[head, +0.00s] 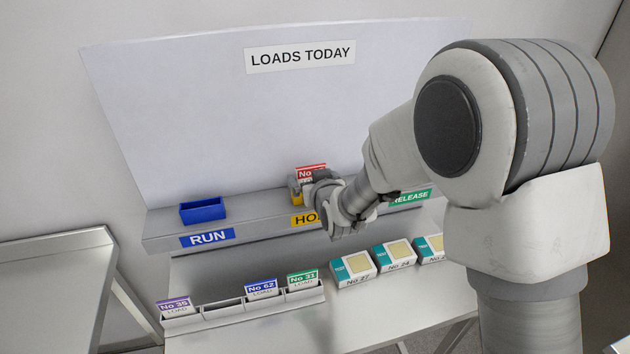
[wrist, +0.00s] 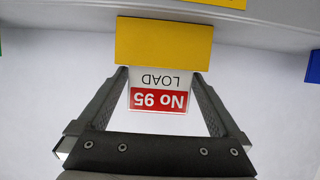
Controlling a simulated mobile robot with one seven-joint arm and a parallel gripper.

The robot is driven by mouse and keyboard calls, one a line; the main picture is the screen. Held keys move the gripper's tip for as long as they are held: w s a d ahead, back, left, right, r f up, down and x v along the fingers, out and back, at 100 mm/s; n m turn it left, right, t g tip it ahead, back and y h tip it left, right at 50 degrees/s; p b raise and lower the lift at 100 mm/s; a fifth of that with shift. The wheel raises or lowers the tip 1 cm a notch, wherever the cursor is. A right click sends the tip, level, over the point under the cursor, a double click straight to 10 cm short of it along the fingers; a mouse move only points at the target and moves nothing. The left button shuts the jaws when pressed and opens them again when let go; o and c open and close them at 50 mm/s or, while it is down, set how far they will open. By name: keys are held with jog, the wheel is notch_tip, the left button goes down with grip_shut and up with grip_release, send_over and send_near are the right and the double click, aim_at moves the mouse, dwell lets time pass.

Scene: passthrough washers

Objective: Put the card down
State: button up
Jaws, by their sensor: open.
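The holder's wall hides the card's lower part. My gripper (wrist: 160,78) is open, with one finger on each side of the card and a visible gap at each side. In the head view my gripper (head: 325,190) is at the yellow holder and hides much of it.
A blue holder (head: 203,210) sits empty above the RUN label (head: 207,238). My arm covers the right of the shelf near the RELEASE label (head: 411,197). Below, a rack (head: 222,311) holds purple, blue and green cards, with several teal boxes (head: 353,268) to its right.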

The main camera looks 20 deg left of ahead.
jog(key=shift+r, duration=0.25)
jog(key=b+v, duration=0.1)
jog(key=v, duration=1.1)
jog(key=s+d+r+m+g+h, duration=0.1)
jog(key=d+r+m+h, duration=0.15)
jog(key=d, duration=0.85)
jog(key=s+d+r+m+g+h, duration=0.1)
jog(key=d+r+m+h, duration=0.2)
jog(key=d, duration=0.8)
jog(key=s+d+r+m+g+h, duration=0.2)
jog(key=s+d+h, duration=0.1)
jog(key=s+d, duration=0.9)
jog(key=shift+s+g, duration=0.4)
jog(key=shift+s, duration=0.5)
